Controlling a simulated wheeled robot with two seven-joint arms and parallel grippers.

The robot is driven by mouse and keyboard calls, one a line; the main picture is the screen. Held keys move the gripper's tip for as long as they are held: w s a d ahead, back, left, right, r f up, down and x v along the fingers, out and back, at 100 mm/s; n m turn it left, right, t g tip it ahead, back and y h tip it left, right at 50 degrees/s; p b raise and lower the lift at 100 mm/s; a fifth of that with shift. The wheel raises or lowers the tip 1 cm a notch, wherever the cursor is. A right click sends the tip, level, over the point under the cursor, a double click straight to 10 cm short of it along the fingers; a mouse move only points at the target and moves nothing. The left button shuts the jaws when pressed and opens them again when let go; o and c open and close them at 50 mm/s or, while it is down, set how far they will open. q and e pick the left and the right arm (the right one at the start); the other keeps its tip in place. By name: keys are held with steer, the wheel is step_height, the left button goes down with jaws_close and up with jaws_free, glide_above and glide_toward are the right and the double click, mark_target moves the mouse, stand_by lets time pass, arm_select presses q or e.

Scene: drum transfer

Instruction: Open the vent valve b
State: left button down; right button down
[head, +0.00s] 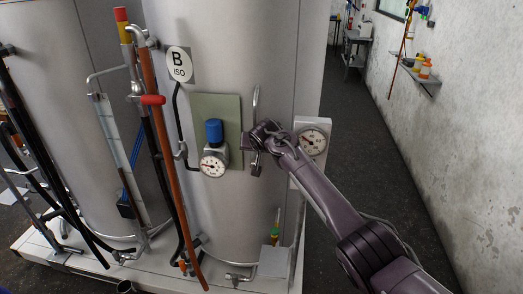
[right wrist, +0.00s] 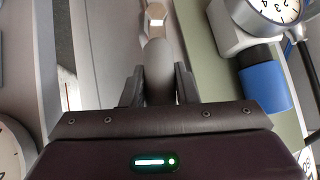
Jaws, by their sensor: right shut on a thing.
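My right gripper (head: 254,143) reaches in from the lower right to the front of the tank marked B ISO (head: 225,35). In the right wrist view its two fingers (right wrist: 158,88) are shut on a grey rounded valve handle (right wrist: 158,62), which lies between them. A hex nut (right wrist: 156,13) sits beyond the handle's end. No label shows on the valve itself. My left gripper is not in view.
A regulator with a blue knob (head: 214,131) and gauge (head: 214,163) is close left of the gripper on a green plate (head: 231,107). A white-boxed gauge (head: 313,141) is close right. Hoses and a red handle (head: 152,99) stand further left. The aisle (head: 360,110) at right is clear.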

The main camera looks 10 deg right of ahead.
steer(key=shift+w+a+n+g+h+b, duration=0.15)
steer(key=shift+a+n+g+h+b, duration=0.15)
steer(key=shift+a+n+h+b, duration=0.25)
steer(key=shift+h, duration=0.25)
steer(key=c, duration=1.1)
jaws_free()
steer(key=shift+w+a, duration=0.1)
steer(key=shift+b+v, duration=0.95)
steer(key=shift+v, duration=2.9)
